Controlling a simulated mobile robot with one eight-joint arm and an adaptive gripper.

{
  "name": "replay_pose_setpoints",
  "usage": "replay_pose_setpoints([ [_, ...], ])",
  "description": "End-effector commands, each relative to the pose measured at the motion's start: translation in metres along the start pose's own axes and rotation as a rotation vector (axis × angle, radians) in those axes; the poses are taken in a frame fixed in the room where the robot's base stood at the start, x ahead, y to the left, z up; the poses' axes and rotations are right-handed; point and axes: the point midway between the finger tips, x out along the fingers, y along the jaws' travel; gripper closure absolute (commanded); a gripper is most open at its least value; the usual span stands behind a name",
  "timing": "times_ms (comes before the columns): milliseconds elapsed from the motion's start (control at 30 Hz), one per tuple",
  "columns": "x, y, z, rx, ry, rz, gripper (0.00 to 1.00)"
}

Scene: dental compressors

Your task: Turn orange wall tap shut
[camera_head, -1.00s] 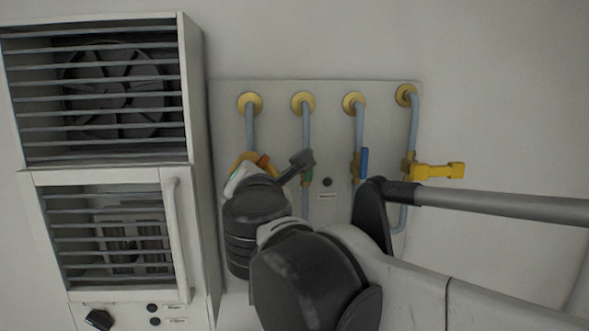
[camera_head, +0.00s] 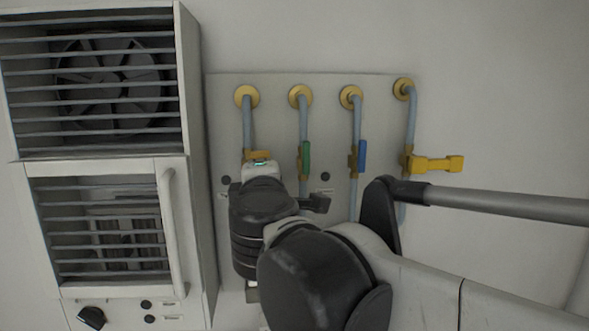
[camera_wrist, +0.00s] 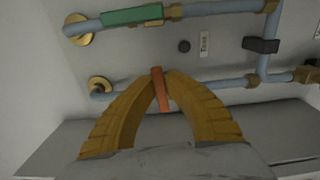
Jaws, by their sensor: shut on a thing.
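The orange wall tap handle (camera_wrist: 163,97) is between the two yellow fingertips of my gripper (camera_wrist: 161,76) in the wrist view. The fingers are shut on it. The handle lies across its blue pipe (camera_wrist: 225,83) in that view. In the head view my gripper (camera_head: 259,157) is at the leftmost pipe (camera_head: 247,122), just below its brass wall fitting. The orange handle is hidden there behind the fingers and wrist.
To the right are a green tap (camera_head: 306,157), a blue tap (camera_head: 362,156) and a yellow tap (camera_head: 436,164) on neighbouring pipes. The white compressor cabinet (camera_head: 195,150) stands close on the left. Open wall lies above the panel.

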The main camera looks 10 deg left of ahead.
Motion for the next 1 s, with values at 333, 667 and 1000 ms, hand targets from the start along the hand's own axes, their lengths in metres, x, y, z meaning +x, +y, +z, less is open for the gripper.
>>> replay_pose_setpoints([
  [333, 0.0001, -0.0019, -0.0002, 0.079, 0.000, 0.000, 1.00],
  [667, 0.0001, -0.0019, -0.0003, 0.083, 0.000, 0.000, 1.00],
  [1000, 0.0000, -0.0020, -0.0003, 0.082, 0.000, 0.000, 0.66],
])
